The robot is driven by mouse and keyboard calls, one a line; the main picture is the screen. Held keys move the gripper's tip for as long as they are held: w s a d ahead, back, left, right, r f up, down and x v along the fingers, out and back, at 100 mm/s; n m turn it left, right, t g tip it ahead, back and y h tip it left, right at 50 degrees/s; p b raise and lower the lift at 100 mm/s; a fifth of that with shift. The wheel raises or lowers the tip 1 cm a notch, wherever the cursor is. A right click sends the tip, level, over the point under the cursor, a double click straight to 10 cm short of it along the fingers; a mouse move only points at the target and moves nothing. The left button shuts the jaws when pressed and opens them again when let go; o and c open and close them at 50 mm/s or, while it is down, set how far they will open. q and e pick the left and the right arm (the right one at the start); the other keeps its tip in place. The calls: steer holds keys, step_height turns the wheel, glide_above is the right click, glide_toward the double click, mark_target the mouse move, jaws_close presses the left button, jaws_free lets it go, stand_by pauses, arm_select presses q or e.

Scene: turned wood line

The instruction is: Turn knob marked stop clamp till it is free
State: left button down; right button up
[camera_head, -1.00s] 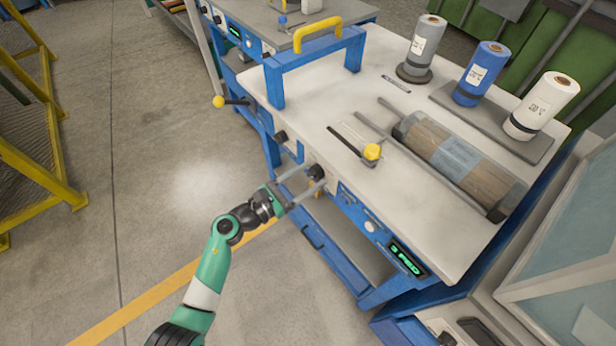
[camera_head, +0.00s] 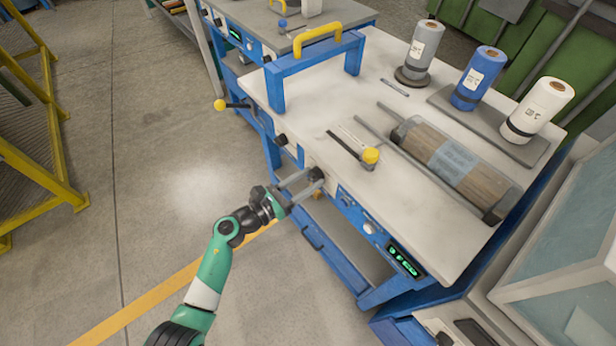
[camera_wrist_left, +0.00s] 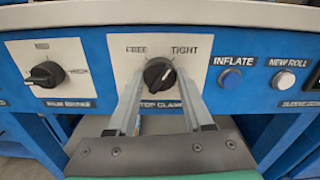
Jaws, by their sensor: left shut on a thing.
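The stop clamp knob (camera_wrist_left: 160,73) is a round black knob on a white plate on the blue front panel. The plate reads FREE at upper left and TIGHT at upper right. The knob's pale mark seems to point up and right, toward TIGHT. My left gripper (camera_wrist_left: 159,86) is shut on the knob, one finger on each side; the fingers hide part of the plate's lower lettering. In the head view my left gripper (camera_head: 305,184) reaches the knob (camera_head: 316,174) at the bench's front. My right gripper is not in view.
On the panel, another black knob (camera_wrist_left: 46,74) is left, and the INFLATE button (camera_wrist_left: 230,78) and NEW ROLL button (camera_wrist_left: 283,82) are right.

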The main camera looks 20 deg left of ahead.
arm_select(q)
steer(key=n+p, duration=0.1)
steer(key=n, duration=0.2)
steer(key=shift+r+n+p, duration=0.1)
steer(key=shift+n+p, duration=0.2)
steer(key=shift+p, duration=0.1)
steer(key=n+p, duration=0.2)
steer(key=n, duration=0.2)
steer(key=shift+n, duration=0.3)
steer(key=n+p, duration=0.1)
steer(key=n, duration=0.2)
steer(key=shift+n, duration=0.3)
steer(key=shift+n+p, duration=0.5)
steer(key=shift+n, duration=1.4)
steer(key=shift+c, duration=1.5)
jaws_free()
